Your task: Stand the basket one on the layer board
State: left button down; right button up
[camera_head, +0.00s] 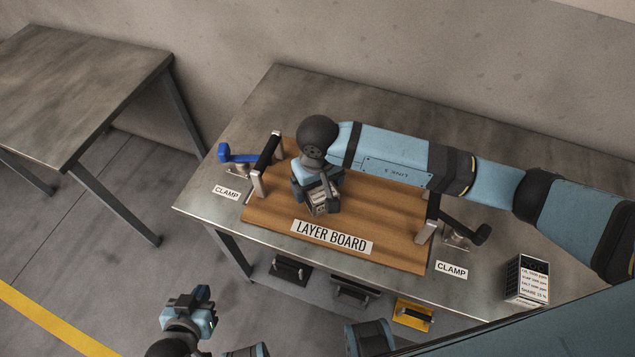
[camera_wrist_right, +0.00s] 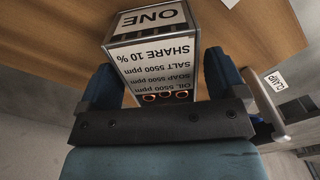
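Basket one (camera_head: 319,206) is a small box with a white printed label and dark sides, over the left middle of the layer board. In the right wrist view the basket (camera_wrist_right: 155,50) sits between the two blue fingers, with the word ONE at the end towards the board. My right gripper (camera_head: 317,194) is shut on it from above. Whether its underside touches the board is hidden. The layer board (camera_head: 385,220) is a brown wooden plate on the metal table. My left gripper (camera_head: 203,297) hangs low at the bottom left, away from the table; its opening is unclear.
A blue-handled clamp (camera_head: 236,154) is at the board's left end and a black-handled clamp (camera_head: 466,231) at its right. Another labelled basket (camera_head: 527,280) stands at the table's right. The board's right half is bare. A second table (camera_head: 80,85) stands empty at the left.

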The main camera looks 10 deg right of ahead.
notch_tip(320, 180, up, 12)
jog(key=shift+r+b, duration=0.2)
jog(key=shift+b, duration=0.2)
dwell(0.3)
dwell(0.4)
